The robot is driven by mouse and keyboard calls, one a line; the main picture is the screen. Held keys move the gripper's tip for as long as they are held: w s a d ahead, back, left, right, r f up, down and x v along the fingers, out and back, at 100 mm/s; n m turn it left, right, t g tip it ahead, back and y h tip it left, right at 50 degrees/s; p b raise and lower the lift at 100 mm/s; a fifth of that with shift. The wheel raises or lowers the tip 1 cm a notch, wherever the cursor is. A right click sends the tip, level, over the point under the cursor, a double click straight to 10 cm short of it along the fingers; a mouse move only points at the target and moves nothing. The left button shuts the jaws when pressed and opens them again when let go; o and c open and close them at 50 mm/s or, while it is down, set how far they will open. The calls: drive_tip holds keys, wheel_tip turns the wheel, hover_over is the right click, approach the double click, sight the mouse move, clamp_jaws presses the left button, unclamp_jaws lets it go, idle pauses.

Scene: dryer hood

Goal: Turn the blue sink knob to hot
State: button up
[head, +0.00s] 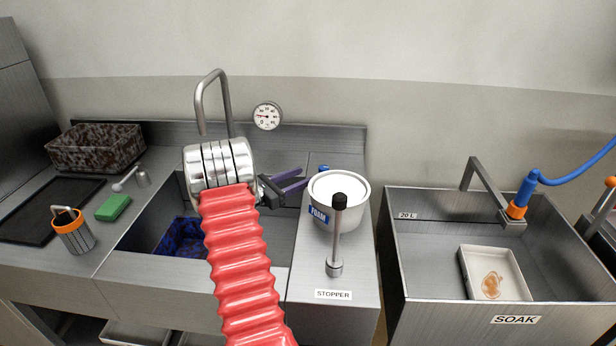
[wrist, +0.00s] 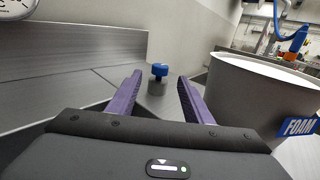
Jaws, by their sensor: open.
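The blue sink knob (wrist: 159,71) stands on a short grey post on the metal counter, ahead of my gripper in the wrist view. In the head view only a bit of blue (head: 323,168) shows behind the white bowl's rim. My gripper (wrist: 158,88) has two purple fingers spread apart with nothing between them. The knob appears between and beyond the fingertips, apart from them. In the head view my gripper (head: 303,180) points right, just left of the bowl. Any hot or cold marking on the knob is not visible.
The white FOAM bowl (head: 351,217) stands close right of my gripper. The stopper lever (head: 337,235) rises in front of it. The sink's tall faucet (head: 226,100) and a round gauge (head: 267,116) are behind. The SOAK basin (head: 432,250) is at right.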

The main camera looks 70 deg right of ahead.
sight(324, 170)
drive_tip(key=shift+w+d+f+m+g+y, duration=0.1)
drive_tip(key=shift+w+d+m+g+y, duration=0.5)
drive_tip(key=shift+m+g+y, duration=0.5)
drive_tip(key=shift+w+d+r+m+g+y, duration=0.1)
drive_tip(key=shift+w+d+m+g+y, duration=0.35)
drive_tip(key=shift+d+m+g+y, duration=0.6)
drive_tip(key=shift+w+d+f+m+g+y, duration=0.1)
drive_tip(key=shift+w+d+m+g+y, duration=0.2)
drive_tip(key=shift+w+m+g+y, duration=0.8)
drive_tip(key=shift+s+n+t+y, duration=0.25)
drive_tip(key=shift+s+t+y, duration=0.1)
drive_tip(key=shift+s, duration=0.2)
drive_tip(key=x, duration=1.3)
drive_tip(key=shift+s+d, duration=0.2)
drive_tip(key=shift+s, duration=0.15)
drive_tip(key=shift+c, duration=0.4)
